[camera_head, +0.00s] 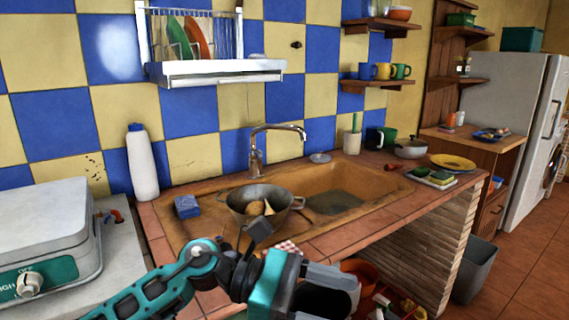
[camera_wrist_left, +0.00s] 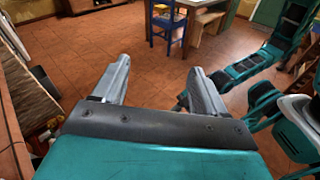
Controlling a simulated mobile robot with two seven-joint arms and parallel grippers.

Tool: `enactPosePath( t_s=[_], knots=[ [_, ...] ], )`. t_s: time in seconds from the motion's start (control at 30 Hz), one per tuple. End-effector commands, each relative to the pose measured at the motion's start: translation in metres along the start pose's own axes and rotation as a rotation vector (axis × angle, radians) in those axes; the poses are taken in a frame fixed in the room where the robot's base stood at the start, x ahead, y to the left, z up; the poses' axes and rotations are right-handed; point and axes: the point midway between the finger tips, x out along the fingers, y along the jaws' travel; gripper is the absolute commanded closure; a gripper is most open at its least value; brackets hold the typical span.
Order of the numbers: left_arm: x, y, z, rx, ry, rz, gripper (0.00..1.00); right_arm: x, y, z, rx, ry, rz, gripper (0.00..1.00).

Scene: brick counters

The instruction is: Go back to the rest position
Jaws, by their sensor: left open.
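My left arm (camera_head: 185,275) comes in low from the left in the head view, in front of the sink counter. Its fingertips cannot be made out there. In the left wrist view my left gripper (camera_wrist_left: 159,68) shows two grey fingers spread apart with nothing between them. Beyond them is open tiled floor. My right gripper is not clearly visible in either view. Teal and black links of mine show at the right of the wrist view.
A metal colander (camera_head: 262,198) with food in it stands in the sink (camera_head: 340,180). A teal-fronted stove (camera_head: 45,235) is at left, a white bottle (camera_head: 141,165) behind. In the wrist view, a blue chair (camera_wrist_left: 166,22) stands by a table (camera_wrist_left: 205,20).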

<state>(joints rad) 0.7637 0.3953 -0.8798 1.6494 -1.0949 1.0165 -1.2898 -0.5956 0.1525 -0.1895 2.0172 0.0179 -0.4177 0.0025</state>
Motion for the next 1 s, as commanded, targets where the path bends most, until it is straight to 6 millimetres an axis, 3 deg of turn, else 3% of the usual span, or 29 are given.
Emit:
enactPosePath(
  t_s=[0.17,0.33,0.47,0.57,0.67,0.77,0.8,0.9,1.0],
  knots=[
    [-0.008,0.011,0.022,-0.527,-0.417,0.203,0.28,-0.009,0.0,0.004,0.0,-0.022,0.002,0.67],
    [-0.048,0.026,0.004,-1.054,-0.809,0.366,0.28,-0.014,0.001,-0.001,-0.002,-0.018,0.007,0.67],
    [-0.086,0.025,-0.038,-1.457,-1.122,0.478,0.28,-0.016,0.003,-0.002,-0.002,-0.023,0.012,0.67],
    [-0.115,0.009,-0.083,-1.756,-1.376,0.558,0.28,-0.018,0.003,-0.006,0.001,-0.017,0.017,0.67],
    [-0.141,-0.023,-0.133,-2.035,-1.651,0.638,0.28,-0.021,0.004,-0.01,0.003,-0.011,0.021,0.67],
    [-0.159,-0.067,-0.181,-2.271,-1.939,0.712,0.28,-0.023,0.007,-0.011,0.003,-0.014,0.027,0.67],
    [-0.164,-0.087,-0.198,2.256,1.971,-0.713,0.28,-0.024,0.008,-0.011,0.002,-0.016,0.03,0.67],
    [-0.172,-0.133,-0.229,2.006,1.857,-0.643,0.28,-0.025,0.011,-0.01,0.001,-0.019,0.035,0.67],
    [-0.175,-0.166,-0.247,1.84,1.784,-0.603,0.28,-0.026,0.011,-0.011,0.0,-0.016,0.037,0.67]
  ],
)
